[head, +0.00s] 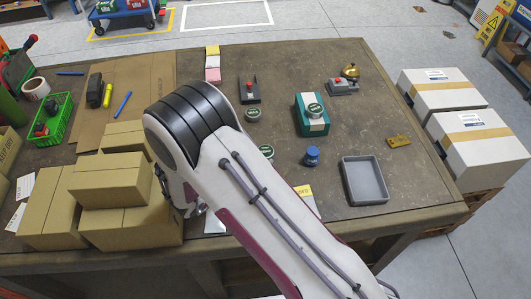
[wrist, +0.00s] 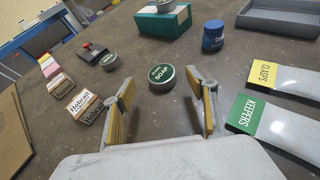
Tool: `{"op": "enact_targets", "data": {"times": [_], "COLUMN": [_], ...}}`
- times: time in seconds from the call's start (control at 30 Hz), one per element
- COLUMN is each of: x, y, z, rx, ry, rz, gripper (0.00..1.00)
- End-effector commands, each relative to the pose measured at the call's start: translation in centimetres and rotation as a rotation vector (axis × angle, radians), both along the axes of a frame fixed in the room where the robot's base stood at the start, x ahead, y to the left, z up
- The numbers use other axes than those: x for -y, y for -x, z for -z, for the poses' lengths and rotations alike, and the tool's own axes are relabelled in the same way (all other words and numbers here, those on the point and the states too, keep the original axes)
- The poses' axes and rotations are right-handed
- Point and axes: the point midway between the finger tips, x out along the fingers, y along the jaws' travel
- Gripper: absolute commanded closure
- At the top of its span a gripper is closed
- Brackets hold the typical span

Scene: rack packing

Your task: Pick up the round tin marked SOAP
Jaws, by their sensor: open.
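The round tin marked SOAP (wrist: 161,77) has a dark green lid with white letters and a silver side. It lies flat on the brown table, apart from my gripper. My gripper (wrist: 162,97) is open and empty in the wrist view, its two yellow-padded fingers spread on either side below the tin. In the head view, what seems the same tin (head: 267,150) shows at the edge of my arm, which hides most of my gripper. A similar tin (wrist: 110,62) lies to its left, and another (head: 315,110) sits on a teal box (head: 301,122); their labels are unreadable.
A blue jar (wrist: 213,36) stands beyond the tin to the right. Packets marked KEEPERS (wrist: 285,128) and CLASPS (wrist: 289,79) lie at right. Small labelled boxes (wrist: 84,106) lie at left. A grey tray (head: 365,199) and stacked cartons (head: 113,182) flank my arm.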

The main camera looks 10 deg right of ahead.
Motion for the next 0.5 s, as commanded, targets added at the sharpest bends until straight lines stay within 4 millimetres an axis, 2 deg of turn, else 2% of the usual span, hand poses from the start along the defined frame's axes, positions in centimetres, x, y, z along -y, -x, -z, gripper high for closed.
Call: {"op": "enact_targets", "data": {"times": [0.5], "x": [0.0], "y": [0.0], "z": [0.5], "rx": [-0.001], "ry": [0.001], "rz": [0.0], "gripper": [0.42]}}
